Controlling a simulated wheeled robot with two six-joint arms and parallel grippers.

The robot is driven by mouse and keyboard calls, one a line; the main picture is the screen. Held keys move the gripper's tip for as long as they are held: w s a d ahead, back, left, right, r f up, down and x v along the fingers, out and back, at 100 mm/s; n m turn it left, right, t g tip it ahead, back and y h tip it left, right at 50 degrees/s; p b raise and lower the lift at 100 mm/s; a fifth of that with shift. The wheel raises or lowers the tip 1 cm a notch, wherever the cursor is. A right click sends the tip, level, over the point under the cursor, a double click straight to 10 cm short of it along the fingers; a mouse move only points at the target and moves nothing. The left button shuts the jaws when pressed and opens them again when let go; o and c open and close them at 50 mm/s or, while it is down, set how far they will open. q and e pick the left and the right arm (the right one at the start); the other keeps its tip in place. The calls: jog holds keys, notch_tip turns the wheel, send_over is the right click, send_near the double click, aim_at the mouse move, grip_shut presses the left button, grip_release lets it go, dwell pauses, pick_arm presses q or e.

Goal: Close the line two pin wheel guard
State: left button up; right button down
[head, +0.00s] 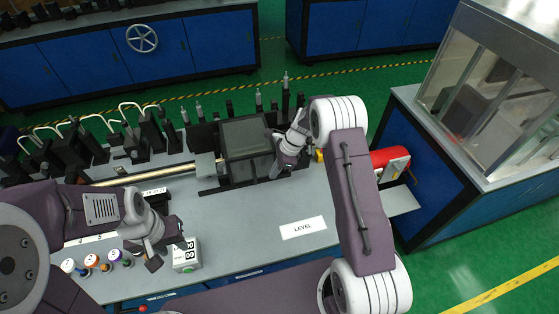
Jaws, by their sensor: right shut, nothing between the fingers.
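The guard (246,137) is a dark, smoky box-like cover in a black frame. It stands on the grey bench at the middle of the head view, at the end of a long metal shaft (150,173). I cannot tell whether it is fully shut, and the pin wheel inside is not clear. My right gripper (277,168) is shut and empty, close to the guard's right side; I cannot tell whether it touches. My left gripper (168,251) is open and empty over the bench at the lower left, well apart from the guard.
A small white counter box (186,254) stands just right of my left gripper. Several coloured spools (93,261) lie to its left. A LEVEL plate (303,228) lies on clear bench. A red cylinder (390,157) is at the right end. Black stands (152,135) line the back.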

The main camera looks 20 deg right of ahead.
jog(key=a, duration=0.1)
jog(key=a+p, duration=0.1)
jog(key=a, duration=0.2)
jog(key=shift+w, duration=0.35)
jog(key=a+p, duration=0.2)
jog(key=a, duration=1.1)
jog(key=shift+r, duration=0.15)
